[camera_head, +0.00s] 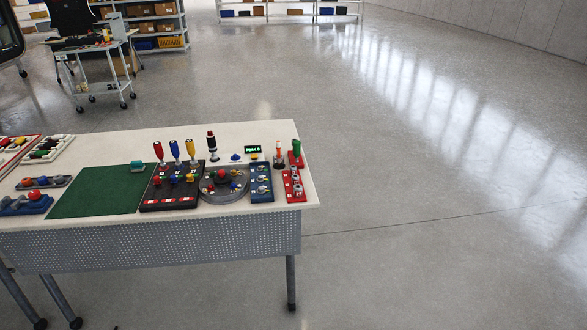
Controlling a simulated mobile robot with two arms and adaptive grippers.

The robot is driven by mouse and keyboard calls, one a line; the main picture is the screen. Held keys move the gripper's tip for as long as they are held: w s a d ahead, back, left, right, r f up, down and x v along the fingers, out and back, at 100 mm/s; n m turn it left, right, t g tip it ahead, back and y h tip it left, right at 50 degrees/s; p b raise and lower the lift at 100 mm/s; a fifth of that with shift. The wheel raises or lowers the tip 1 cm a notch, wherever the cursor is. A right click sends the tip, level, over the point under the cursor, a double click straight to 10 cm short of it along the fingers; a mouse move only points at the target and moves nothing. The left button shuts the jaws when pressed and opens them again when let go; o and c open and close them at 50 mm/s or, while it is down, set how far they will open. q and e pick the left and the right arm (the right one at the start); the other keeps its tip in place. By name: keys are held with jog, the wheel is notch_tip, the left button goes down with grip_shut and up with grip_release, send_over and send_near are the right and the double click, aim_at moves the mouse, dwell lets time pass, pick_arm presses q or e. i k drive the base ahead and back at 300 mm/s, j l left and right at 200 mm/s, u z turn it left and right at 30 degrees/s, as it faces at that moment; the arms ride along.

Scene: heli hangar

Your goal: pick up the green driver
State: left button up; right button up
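A green-handled tool (296,147), which looks like the green driver, stands upright at the back of a red block near the table's right end. Its shaft and tip are too small to make out. The white-topped table (240,133) carries it. Three similar upright handles stand farther left: red (158,151), blue (174,149) and yellow (190,148), at the back of a dark board (168,202). Neither of my grippers is in view.
A green mat (95,192), a round grey tray (225,194), a blue board (261,182) and a red board (293,186) lie on the table. Open floor (430,230) spans the right side. A wheeled cart (97,85) and shelves (160,27) stand behind.

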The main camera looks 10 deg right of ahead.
aim_at(296, 144)
jog(key=i+z, duration=0.25)
jog(key=i, duration=1.05)
